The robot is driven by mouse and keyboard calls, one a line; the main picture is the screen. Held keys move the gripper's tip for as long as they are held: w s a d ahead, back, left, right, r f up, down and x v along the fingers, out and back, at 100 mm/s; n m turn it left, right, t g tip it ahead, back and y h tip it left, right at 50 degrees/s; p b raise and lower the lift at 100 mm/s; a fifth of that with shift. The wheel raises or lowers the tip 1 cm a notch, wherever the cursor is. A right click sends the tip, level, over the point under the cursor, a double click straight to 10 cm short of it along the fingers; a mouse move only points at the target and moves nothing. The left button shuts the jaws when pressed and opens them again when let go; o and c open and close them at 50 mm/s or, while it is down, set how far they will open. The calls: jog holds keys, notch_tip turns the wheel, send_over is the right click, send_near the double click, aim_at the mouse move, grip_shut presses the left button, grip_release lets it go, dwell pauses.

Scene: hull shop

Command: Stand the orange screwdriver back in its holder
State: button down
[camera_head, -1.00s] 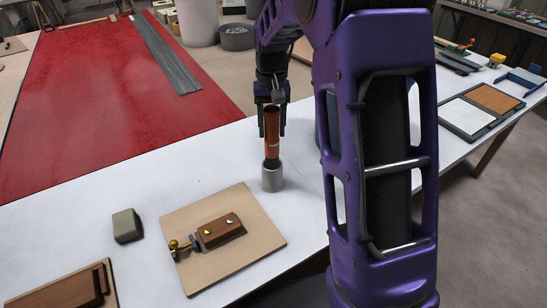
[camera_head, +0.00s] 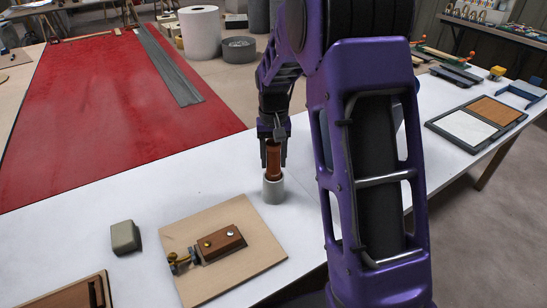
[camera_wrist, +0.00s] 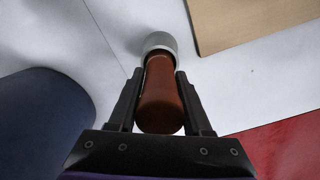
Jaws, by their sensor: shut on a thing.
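The orange screwdriver (camera_head: 273,160) stands upright, with its orange-brown handle showing above the holder. My gripper (camera_head: 273,158) is shut on the handle from above. The holder (camera_head: 273,190) is a small light-grey cup on the white table, and the screwdriver's lower part is hidden inside it or behind its rim. In the wrist view the screwdriver handle (camera_wrist: 161,95) lies between my two dark fingers, and its far end meets the rim of the grey holder (camera_wrist: 160,41).
A light board (camera_head: 215,280) with a wooden block and brass fitting lies in front of the holder. A grey-green block (camera_head: 125,238) sits to the left. A red sheet (camera_head: 110,110) covers the table's far left. A two-panel tray (camera_head: 477,112) lies at the right.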

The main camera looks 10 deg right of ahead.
jog(key=shift+f, duration=0.15)
jog(key=shift+c, duration=1.7)
grip_release()
notch_tip(320, 180, up, 13)
jog(key=shift+r+p, duration=0.1)
jog(key=shift+p, duration=1.05)
